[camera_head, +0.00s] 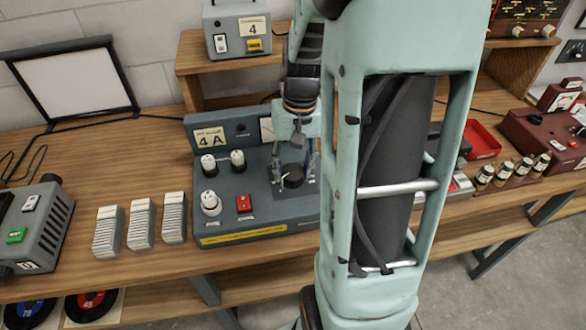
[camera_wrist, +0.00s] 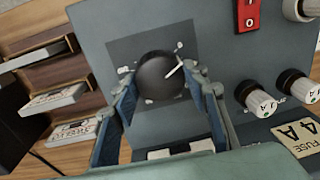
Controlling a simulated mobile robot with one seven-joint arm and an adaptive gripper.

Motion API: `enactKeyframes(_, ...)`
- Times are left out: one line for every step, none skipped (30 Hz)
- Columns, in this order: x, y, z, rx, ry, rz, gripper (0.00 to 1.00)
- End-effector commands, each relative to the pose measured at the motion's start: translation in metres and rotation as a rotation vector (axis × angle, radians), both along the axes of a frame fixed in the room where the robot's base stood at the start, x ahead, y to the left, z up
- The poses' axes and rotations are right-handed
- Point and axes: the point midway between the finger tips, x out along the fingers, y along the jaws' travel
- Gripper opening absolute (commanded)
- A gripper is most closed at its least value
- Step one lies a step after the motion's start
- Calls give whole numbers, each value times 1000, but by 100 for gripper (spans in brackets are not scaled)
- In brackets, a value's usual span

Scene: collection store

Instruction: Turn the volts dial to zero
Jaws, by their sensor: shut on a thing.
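The volts dial (camera_wrist: 158,78) is a round black knob on a dark square plate of the grey instrument box (camera_head: 225,215). Its white pointer line slants to the upper right in the wrist view, towards one of several small white marks around it; the marks are too small to read. In the head view the dial (camera_head: 292,178) shows partly between my fingers. My gripper (camera_wrist: 163,80) is shut on the dial, one blue-padded finger on each side; it also shows in the head view (camera_head: 293,168). My arm hides the box's right end in the head view.
Near the dial are a red switch (camera_head: 244,203) and several white-topped knobs (camera_head: 211,203). White-slatted blocks (camera_head: 141,223) and a grey box with a green button (camera_head: 36,225) stand left. A shelf (camera_head: 200,70) rises behind; a red tray (camera_head: 482,140) lies right.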

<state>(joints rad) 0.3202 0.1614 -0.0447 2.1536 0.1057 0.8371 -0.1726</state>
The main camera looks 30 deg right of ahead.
Motion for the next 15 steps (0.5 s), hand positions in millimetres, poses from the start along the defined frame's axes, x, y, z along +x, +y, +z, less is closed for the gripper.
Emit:
enactKeyframes(1, 0, 0, 0, -1, 29, 17)
enactKeyframes(1, 0, 0, -1, -1, 47, 17)
enactKeyframes(1, 0, 0, -1, -2, 70, 17)
enactKeyframes(1, 0, 0, -1, -1, 84, 17)
enactKeyframes(1, 0, 0, -1, -1, 99, 17)
enactKeyframes(1, 0, 0, -1, -1, 116, 17)
enactKeyframes(1, 0, 0, -1, -1, 128, 17)
enactKeyframes(1, 0, 0, -1, -1, 139, 17)
enactKeyframes(1, 0, 0, -1, -1, 151, 17)
enactKeyframes(1, 0, 0, -1, -1, 159, 17)
enactKeyframes(1, 0, 0, -1, -1, 167, 17)
enactKeyframes(1, 0, 0, -1, -1, 174, 17)
enactKeyframes(1, 0, 0, -1, -1, 179, 17)
enactKeyframes(1, 0, 0, -1, -1, 183, 17)
enactKeyframes(1, 0, 0, -1, -1, 188, 17)
